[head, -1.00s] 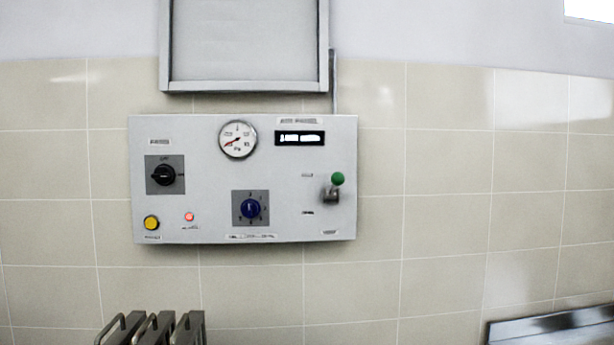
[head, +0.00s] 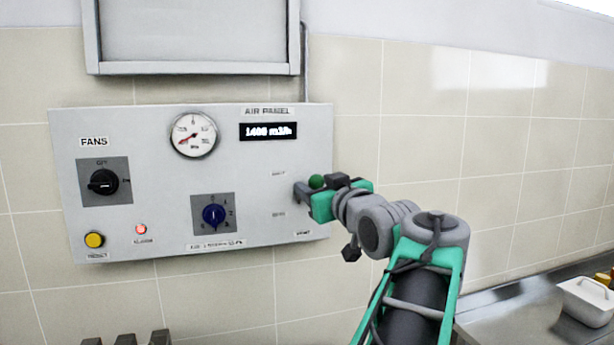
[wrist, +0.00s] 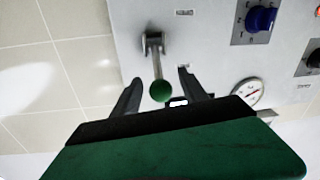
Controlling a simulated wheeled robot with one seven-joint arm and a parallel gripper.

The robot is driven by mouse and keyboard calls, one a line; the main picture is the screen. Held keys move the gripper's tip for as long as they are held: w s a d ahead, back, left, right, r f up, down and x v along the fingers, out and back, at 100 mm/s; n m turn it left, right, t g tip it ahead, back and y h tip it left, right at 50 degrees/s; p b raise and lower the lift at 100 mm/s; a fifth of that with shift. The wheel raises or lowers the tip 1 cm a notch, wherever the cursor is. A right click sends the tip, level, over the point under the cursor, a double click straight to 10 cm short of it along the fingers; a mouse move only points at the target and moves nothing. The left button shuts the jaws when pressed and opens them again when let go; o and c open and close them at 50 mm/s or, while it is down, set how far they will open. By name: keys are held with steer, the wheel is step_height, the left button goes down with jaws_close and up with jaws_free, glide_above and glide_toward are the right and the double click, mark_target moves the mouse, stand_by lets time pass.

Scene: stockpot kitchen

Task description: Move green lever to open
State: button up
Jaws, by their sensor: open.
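The green lever's round knob (head: 317,181) shows at the right side of the grey air panel (head: 130,230), partly hidden by my gripper. In the wrist view the lever is a metal stem with a green ball (wrist: 160,91) on its end. My gripper (head: 312,196) is at the lever, its jaws apart. In the wrist view my gripper (wrist: 160,76) has one finger on each side of the stem and ball, with gaps visible. The knob is up, near the upper small label; the label words are too blurred to read.
A metal counter (head: 500,325) with a white container (head: 588,300) stands at right.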

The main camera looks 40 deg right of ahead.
steer(key=p+x, duration=0.1)
steer(key=x, duration=0.3)
steer(key=shift+w+d, duration=0.15)
steer(key=shift+w, duration=0.15)
steer(key=shift+c, duration=0.4)
jaws_close()
stand_by(0.7)
